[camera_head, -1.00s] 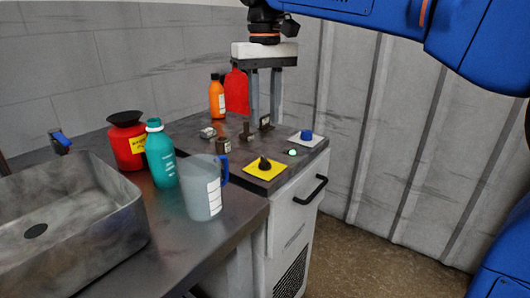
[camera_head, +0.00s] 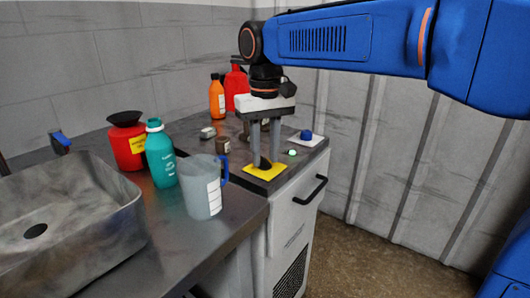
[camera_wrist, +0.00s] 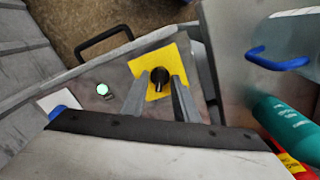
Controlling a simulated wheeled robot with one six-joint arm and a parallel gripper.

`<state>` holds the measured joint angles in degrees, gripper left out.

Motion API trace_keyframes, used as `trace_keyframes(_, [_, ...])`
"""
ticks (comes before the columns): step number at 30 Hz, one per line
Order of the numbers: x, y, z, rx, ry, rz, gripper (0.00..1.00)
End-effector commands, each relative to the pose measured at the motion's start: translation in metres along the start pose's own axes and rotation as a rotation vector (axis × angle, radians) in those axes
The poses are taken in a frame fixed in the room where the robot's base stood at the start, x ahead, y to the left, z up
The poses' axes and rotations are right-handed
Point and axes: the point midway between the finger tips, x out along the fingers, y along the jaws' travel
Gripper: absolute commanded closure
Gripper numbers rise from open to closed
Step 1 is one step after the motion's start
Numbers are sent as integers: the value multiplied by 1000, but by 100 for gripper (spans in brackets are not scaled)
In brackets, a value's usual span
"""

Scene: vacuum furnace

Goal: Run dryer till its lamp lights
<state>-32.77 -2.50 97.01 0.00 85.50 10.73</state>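The dryer appears to be the grey cabinet (camera_head: 296,215) with controls on its top. A black knob (camera_wrist: 160,76) sits on a yellow plate (camera_head: 252,173), which also shows in the wrist view (camera_wrist: 172,56). A small round lamp (camera_head: 292,152) beside it looks bright pale green, also in the wrist view (camera_wrist: 102,89). A blue button (camera_head: 306,134) sits on a white plate. My gripper (camera_head: 265,163) points down over the yellow plate. Its fingers are apart, one on each side of the knob in the wrist view; I cannot tell whether they touch it. The fingers mostly hide the knob in the head view.
A clear jug (camera_head: 200,190) with a blue handle stands left of the gripper. A teal bottle (camera_head: 160,158), a red jar (camera_head: 128,145), and orange (camera_head: 217,100) and red (camera_head: 236,85) bottles stand further left and behind. A sink (camera_head: 70,225) and black door handle (camera_head: 312,190) project nearby.

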Motion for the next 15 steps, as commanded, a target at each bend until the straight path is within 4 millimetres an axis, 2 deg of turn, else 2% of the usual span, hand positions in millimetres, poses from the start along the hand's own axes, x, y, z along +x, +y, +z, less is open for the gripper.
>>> trace_keyframes(2, [0, 0, 0, 0, 0, 0, 73])
trace_keyframes(5, [0, 0, 0, 0, 0, 0, 97])
trace_keyframes(6, [0, 0, 0, 0, 0, 0, 100])
trace_keyframes(15, [0, 0, 0, -15, 0, 0, 100])
